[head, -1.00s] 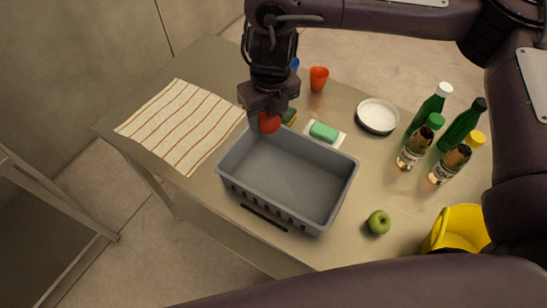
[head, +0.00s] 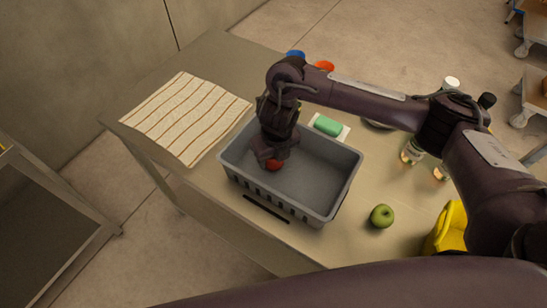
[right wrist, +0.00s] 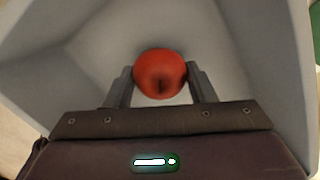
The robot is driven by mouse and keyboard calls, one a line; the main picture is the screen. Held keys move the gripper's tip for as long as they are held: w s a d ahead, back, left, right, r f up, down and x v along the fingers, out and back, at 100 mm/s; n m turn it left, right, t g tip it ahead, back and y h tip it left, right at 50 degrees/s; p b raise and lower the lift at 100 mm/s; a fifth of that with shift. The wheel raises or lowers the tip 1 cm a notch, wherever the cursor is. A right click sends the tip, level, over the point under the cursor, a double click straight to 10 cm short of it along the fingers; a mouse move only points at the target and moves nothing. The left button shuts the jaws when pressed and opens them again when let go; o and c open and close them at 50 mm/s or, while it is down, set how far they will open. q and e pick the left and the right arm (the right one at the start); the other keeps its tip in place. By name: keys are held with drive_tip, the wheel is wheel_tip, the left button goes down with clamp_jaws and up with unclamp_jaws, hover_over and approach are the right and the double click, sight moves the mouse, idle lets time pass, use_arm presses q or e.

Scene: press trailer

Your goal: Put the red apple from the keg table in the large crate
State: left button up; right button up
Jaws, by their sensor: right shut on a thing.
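The red apple (head: 274,166) is low inside the grey crate (head: 318,214), toward its left part. My right gripper (head: 272,160) reaches down into the crate and is shut on the apple. In the right wrist view the apple (right wrist: 160,74) sits between the two fingers, with the crate's grey inside (right wrist: 105,40) around it. I cannot tell whether the apple touches the crate floor. My left gripper is not in view.
A striped cloth (head: 185,116) lies left of the crate. A green sponge (head: 327,125) lies behind it, a green apple (head: 382,216) and a yellow bucket (head: 449,229) to its right. My right arm partly hides the bottles and the cups at the back.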

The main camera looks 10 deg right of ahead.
drive_tip(key=shift+f, duration=0.25)
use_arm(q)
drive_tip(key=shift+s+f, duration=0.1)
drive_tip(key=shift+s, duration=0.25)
use_arm(e)
drive_tip(key=shift+f, duration=0.2)
drive_tip(key=o, duration=0.7)
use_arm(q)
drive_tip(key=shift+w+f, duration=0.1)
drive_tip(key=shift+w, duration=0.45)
use_arm(e)
drive_tip(key=o, duration=0.3)
drive_tip(key=shift+r, duration=0.15)
